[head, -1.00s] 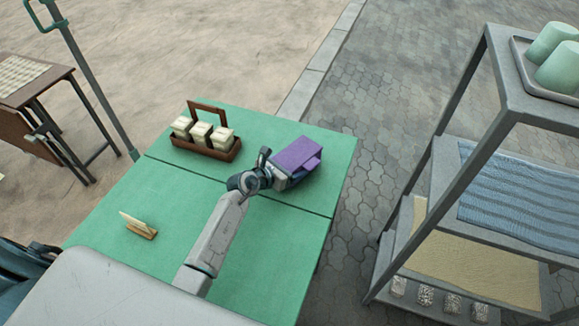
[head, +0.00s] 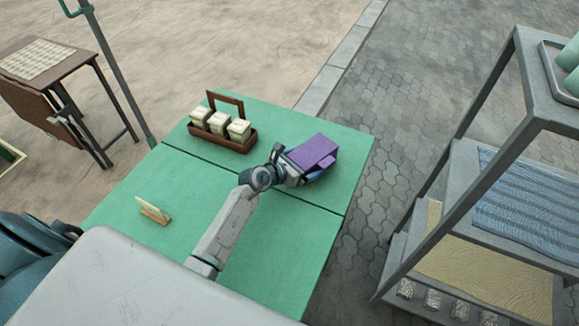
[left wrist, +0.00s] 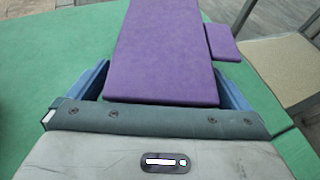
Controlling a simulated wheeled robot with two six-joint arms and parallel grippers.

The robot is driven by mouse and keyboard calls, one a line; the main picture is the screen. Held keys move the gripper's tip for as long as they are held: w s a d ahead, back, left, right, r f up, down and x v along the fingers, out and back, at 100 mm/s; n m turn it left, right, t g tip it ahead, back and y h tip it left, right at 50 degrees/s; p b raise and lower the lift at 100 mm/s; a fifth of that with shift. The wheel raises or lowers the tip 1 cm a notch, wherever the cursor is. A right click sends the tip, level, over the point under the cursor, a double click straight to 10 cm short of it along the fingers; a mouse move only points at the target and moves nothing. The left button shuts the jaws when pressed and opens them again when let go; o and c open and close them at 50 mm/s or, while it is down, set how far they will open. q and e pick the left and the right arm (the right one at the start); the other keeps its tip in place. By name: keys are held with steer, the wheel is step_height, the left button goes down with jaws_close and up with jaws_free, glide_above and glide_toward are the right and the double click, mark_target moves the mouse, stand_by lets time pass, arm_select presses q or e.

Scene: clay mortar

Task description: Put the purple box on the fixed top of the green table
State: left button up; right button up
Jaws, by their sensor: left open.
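The green table (head: 185,225) has a dark seam across its top, dividing a far section from a near section. The purple box (head: 312,150) is over the far section, near its right edge, and appears to rest on it. It has a small block on its right side. My left gripper (head: 302,172) is at the near side of the box. In the left wrist view the open blue fingers (left wrist: 165,88) stand on either side of the purple box (left wrist: 165,45), with gaps beside it. My right gripper is not in view.
A brown caddy (head: 222,140) with cream containers stands left of the box on the far section. A small card holder (head: 153,211) sits on the near section. A grey shelf rack (head: 447,130) stands at right, a brown folding table (head: 40,75) at far left.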

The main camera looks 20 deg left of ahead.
arm_select(q)
steer(key=v, duration=1)
steer(key=shift+s+a+r, duration=0.1)
steer(key=shift+s+a, duration=0.1)
steer(key=shift+s, duration=0.15)
